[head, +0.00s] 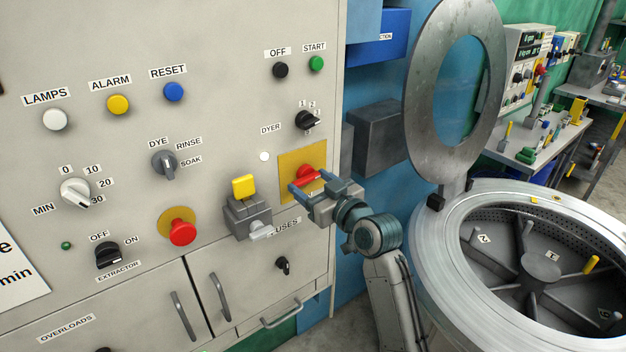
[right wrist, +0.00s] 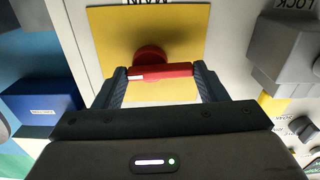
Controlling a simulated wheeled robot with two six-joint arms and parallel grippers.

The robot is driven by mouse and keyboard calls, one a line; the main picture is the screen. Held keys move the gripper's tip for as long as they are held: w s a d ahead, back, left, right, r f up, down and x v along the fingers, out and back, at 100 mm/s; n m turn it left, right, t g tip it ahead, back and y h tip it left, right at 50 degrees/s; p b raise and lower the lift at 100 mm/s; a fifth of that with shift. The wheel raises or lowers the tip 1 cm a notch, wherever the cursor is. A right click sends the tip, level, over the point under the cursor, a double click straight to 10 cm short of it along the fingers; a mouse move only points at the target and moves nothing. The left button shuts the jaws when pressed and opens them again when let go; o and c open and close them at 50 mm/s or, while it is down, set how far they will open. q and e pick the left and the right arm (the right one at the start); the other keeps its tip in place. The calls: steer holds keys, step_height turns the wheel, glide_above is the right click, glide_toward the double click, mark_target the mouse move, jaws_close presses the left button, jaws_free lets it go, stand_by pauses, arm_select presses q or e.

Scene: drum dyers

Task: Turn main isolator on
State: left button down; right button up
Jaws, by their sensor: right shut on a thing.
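The main isolator is a red rotary handle (head: 307,179) on a yellow plate (head: 289,160) at the right side of the grey panel. In the right wrist view the red handle (right wrist: 160,72) lies level across the picture, in front of its round red hub. The handle's on and off marks cannot be seen. My left gripper is not in view.
Left of the isolator, a grey lock box with a yellow top (head: 244,187) sticks out of the panel. A red mushroom button (head: 183,233) and several knobs are further left. The open round drum (head: 540,265) stands at the right, its ring lid (head: 424,90) raised.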

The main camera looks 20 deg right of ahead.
steer(key=shift+m, duration=0.5)
steer(key=o, duration=1)
steer(key=shift+s, duration=0.1)
steer(key=shift+s+d+f, duration=0.1)
steer(key=shift+s+d, duration=0.05)
steer(key=shift+s, duration=0.15)
steer(key=shift+b+v, duration=1.7)
steer(key=shift+v, duration=3.3)
